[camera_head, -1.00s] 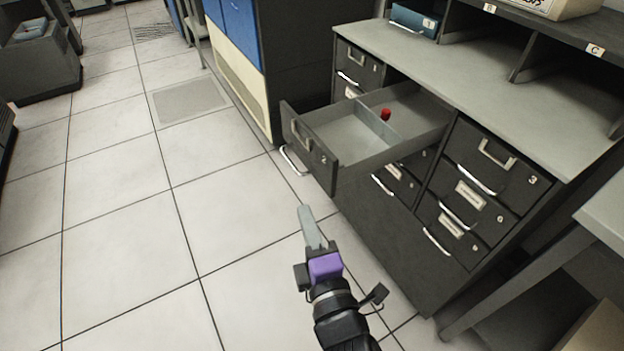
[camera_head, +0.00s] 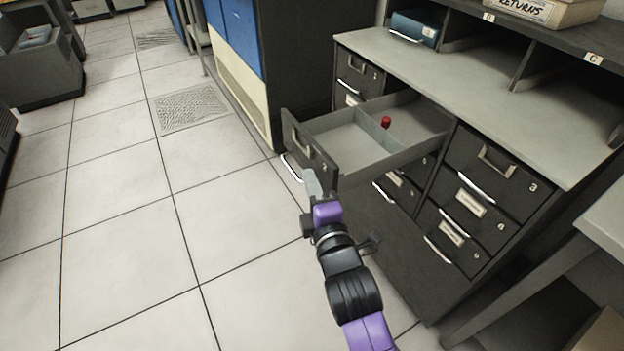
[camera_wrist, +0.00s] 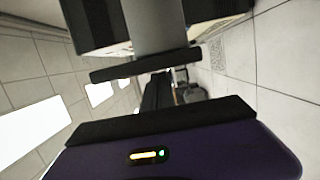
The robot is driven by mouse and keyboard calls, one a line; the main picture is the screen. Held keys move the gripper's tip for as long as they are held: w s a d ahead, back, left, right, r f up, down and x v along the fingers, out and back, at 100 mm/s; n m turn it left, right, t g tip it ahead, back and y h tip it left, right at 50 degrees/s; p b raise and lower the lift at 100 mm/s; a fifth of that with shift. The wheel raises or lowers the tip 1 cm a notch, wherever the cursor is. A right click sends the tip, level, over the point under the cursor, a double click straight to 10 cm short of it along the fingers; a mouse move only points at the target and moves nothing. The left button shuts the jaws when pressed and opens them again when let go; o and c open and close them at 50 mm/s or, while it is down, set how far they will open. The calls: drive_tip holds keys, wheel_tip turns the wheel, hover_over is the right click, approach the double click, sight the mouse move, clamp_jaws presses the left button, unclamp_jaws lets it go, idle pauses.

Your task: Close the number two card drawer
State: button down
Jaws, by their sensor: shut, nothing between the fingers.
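The number two card drawer (camera_head: 306,150) stands pulled out of the dark cabinet in the head view, in the top row. It is a grey tray with a divider, and a small red object (camera_head: 386,122) sits inside by the divider. Its dark front has a metal handle and the figure 2. My gripper (camera_head: 311,182) is shut and empty, with its fingertips at the lower part of the drawer front. I cannot tell whether they touch it. In the wrist view a dark shape fills the top, but I cannot tell what it is.
The number three drawer (camera_head: 497,165) is shut at the right, with more shut drawers below it. A grey worktop (camera_head: 440,70) with cubbyholes is above. A blue box (camera_head: 414,28) stands in one. The tiled floor (camera_head: 120,220) at left is clear. A table leg (camera_head: 510,285) is at lower right.

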sight(407, 154)
drive_tip(key=shift+w+d, duration=0.1)
drive_tip(key=shift+d, duration=0.05)
idle(0.3)
drive_tip(key=shift+w+d, duration=0.2)
drive_tip(key=shift+d, duration=0.15)
drive_tip(key=w+d+b, duration=0.4)
drive_tip(key=d+b, duration=0.1)
drive_tip(key=d, duration=0.1)
drive_tip(key=w+d+b, duration=0.4)
drive_tip(key=d+b, duration=0.1)
drive_tip(key=b, duration=0.1)
drive_tip(key=w+d+b, duration=0.3)
drive_tip(key=d+b, duration=0.2)
drive_tip(key=d, duration=0.1)
drive_tip(key=shift+w+d+f, duration=0.2)
drive_tip(key=shift+w+d, duration=0.1)
drive_tip(key=shift+w, duration=0.1)
drive_tip(key=shift+w+d+r+b, duration=0.15)
drive_tip(key=shift+w+d+b, duration=0.4)
drive_tip(key=shift+d+b, duration=0.3)
drive_tip(key=shift+a, duration=0.15)
